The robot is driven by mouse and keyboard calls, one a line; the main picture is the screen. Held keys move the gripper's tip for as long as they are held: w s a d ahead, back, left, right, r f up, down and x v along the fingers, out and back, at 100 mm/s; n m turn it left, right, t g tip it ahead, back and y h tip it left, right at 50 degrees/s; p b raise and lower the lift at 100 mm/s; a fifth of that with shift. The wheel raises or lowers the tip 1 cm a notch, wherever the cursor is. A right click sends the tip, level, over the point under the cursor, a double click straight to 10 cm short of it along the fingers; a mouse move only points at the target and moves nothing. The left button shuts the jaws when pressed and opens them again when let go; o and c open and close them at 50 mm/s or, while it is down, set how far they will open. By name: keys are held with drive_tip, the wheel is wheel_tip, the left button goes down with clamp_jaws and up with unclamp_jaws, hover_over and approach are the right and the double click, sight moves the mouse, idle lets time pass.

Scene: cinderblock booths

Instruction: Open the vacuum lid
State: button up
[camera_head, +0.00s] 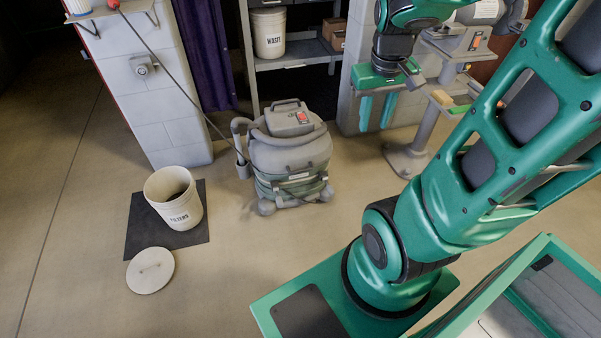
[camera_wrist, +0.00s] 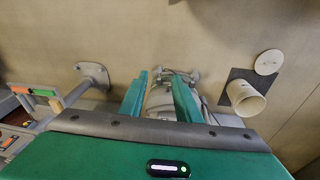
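The vacuum (camera_head: 290,165) is a grey canister on the floor in the middle of the head view. The vacuum (camera_wrist: 160,101) is partly hidden there behind the fingers and gripper body.
A white bucket marked FILTERS (camera_head: 175,198) stands on a dark mat (camera_head: 140,232), with its round lid (camera_head: 150,270) on the floor. A block pillar (camera_head: 150,90) and a shelf (camera_head: 300,54) stand behind. A grey pedestal stand (camera_head: 408,158) is at right.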

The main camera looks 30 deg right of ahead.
drive_tip(key=w+d+f+n+t+h, duration=0.1)
drive_tip(key=w+d+f+n, duration=0.3)
drive_tip(key=w, duration=0.7)
drive_tip(key=n+t+h, duration=0.2)
drive_tip(key=n+t, duration=0.9)
drive_tip(key=n, duration=0.2)
hover_over(301, 171)
drive_tip(key=s, duration=0.3)
wheel_tip(301, 171, down, 44)
drive_tip(key=s+a+f+n+t, duration=0.2)
drive_tip(key=s+a+f, duration=0.1)
drive_tip(key=s+f, duration=0.3)
drive_tip(key=x, duration=1)
drive_tip(key=shift+w+d+f, duration=0.15)
drive_tip(key=shift+w+d, duration=0.05)
drive_tip(key=shift+d, duration=0.15)
drive_tip(key=shift+c, duration=0.5)
